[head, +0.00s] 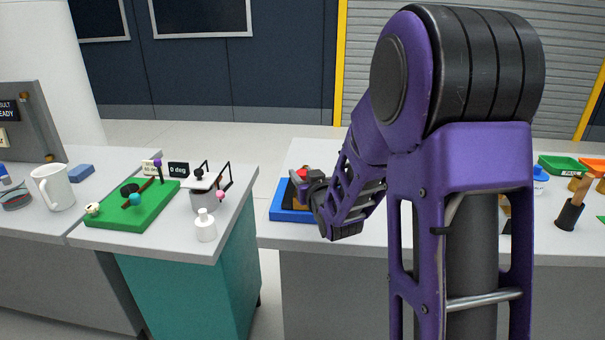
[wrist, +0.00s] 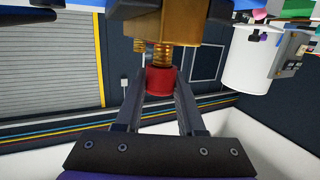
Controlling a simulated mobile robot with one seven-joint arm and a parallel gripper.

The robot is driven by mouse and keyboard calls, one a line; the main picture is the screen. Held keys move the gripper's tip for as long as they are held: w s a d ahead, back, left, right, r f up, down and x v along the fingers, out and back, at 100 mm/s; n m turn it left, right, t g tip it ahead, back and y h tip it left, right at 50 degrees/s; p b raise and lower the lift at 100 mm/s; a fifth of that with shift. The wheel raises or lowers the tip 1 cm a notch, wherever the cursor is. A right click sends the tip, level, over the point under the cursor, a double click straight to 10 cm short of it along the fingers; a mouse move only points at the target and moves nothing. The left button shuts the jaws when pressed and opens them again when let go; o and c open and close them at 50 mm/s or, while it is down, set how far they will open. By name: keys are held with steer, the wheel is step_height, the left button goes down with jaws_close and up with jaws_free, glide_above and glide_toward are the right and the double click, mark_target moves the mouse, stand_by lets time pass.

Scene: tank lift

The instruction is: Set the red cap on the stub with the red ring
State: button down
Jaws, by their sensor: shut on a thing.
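My gripper (wrist: 160,84) is shut on the red cap (wrist: 159,80). In the wrist view the cap sits between the fingertips, directly in line with a brass threaded stub (wrist: 162,54) on a brass-coloured body (wrist: 180,24). The cap and this stub look touching or nearly so; I cannot tell if the cap is seated. A second threaded stub (wrist: 139,47) stands to the left. I cannot make out a red ring on either stub. In the head view the red cap (head: 302,173) shows small at my gripper, and my arm hides much of the body.
The brass-coloured body is over a blue tray (head: 282,213) on the right-hand bench (head: 300,231). The left bench holds a green board (head: 112,214), a white bottle (head: 205,226) and a mug (head: 52,188). A floor gap separates the benches.

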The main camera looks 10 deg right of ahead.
steer(key=shift+f, duration=1.2)
steer(key=shift+c, duration=2.2)
jaws_free()
